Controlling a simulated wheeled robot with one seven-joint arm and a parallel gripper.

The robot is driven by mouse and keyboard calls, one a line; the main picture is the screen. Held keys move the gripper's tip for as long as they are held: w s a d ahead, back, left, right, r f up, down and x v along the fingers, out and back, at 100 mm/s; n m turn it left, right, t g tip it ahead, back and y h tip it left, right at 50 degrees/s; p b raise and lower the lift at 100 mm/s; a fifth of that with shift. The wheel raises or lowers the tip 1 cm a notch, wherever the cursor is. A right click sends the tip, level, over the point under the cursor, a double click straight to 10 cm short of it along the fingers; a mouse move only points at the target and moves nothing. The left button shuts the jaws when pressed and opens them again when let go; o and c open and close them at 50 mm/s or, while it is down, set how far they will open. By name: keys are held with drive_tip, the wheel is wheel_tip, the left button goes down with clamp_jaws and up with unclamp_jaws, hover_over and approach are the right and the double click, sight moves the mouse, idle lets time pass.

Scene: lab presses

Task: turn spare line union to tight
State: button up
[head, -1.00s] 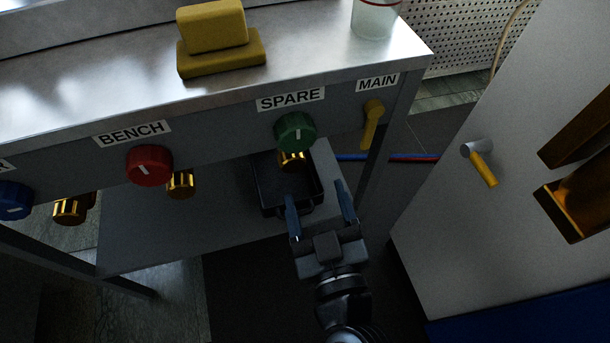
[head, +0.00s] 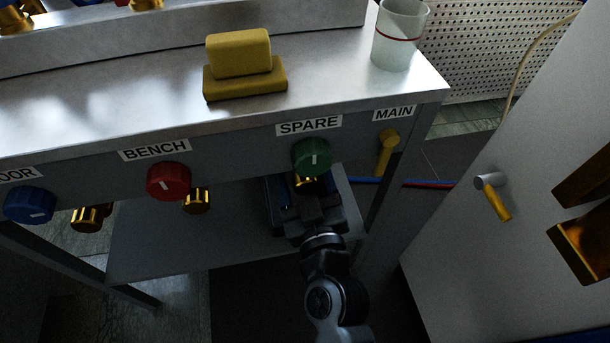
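The spare line union is a brass nut (head: 305,181) below the green SPARE knob (head: 312,156), under the bench front. Only its upper part shows; my gripper hides the rest. A blue finger shows on the left side; the other finger is mostly hidden. I cannot tell whether the fingers touch the union or how far apart they are. The white SPARE label (head: 309,125) is above the knob.
A red BENCH knob (head: 169,181) and its brass union (head: 196,201) are to the left. A yellow MAIN lever (head: 387,151) is close on the right. A grey cabinet with a yellow-handled lever (head: 495,199) stands farther right. A yellow block (head: 242,73) and a cup (head: 400,36) are on top.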

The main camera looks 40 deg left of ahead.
drive_tip(key=c, duration=1)
drive_tip(key=shift+m, duration=1.5)
drive_tip(key=o, duration=1)
